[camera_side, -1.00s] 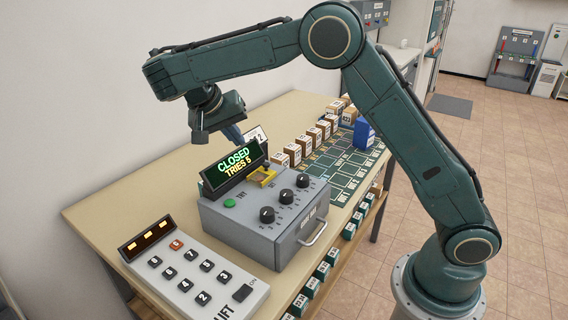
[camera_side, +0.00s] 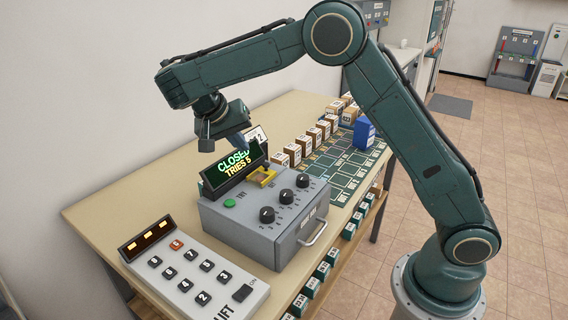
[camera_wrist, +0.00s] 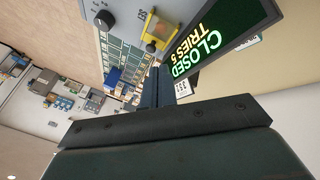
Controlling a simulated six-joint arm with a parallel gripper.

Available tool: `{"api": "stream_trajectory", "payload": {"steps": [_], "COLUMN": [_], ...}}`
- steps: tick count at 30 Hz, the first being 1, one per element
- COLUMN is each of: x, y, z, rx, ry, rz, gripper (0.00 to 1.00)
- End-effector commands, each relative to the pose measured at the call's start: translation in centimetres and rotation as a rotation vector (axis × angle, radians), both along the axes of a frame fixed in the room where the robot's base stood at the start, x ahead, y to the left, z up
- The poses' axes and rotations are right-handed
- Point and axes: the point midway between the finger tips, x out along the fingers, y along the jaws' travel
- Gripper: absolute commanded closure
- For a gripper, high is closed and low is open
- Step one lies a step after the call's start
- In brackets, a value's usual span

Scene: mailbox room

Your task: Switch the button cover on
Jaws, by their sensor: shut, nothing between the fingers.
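The grey control box (camera_side: 258,232) stands on the table with a dark display (camera_side: 232,170) reading "CLOSED TRIES 5". A yellow button cover (camera_side: 263,176) sits on the box's top beside the display; it also shows in the wrist view (camera_wrist: 157,33). I cannot tell for certain whether the cover is raised or lowered. My gripper (camera_side: 243,145) is shut and empty, just above and behind the display. In the wrist view its fingers (camera_wrist: 158,82) point toward the box, apart from the yellow cover. The gripper tip partly covers the display's upper edge in the side view.
The box carries a green button (camera_side: 229,203), three black knobs (camera_side: 285,196) and a front handle (camera_side: 312,236). A keypad panel (camera_side: 190,270) lies at the front left. Several small boxes (camera_side: 308,144) and a blue box (camera_side: 363,134) stand behind. The table's left part is clear.

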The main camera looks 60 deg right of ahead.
Motion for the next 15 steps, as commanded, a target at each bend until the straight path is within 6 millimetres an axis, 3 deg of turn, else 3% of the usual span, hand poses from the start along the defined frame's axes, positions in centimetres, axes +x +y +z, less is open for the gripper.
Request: {"api": "stream_trajectory", "payload": {"steps": [15], "x": [-0.3], "y": [-3.3], "z": [-5.1], "rx": [-0.001], "ry": [0.001], "rz": [-0.002], "gripper": [1.0]}}
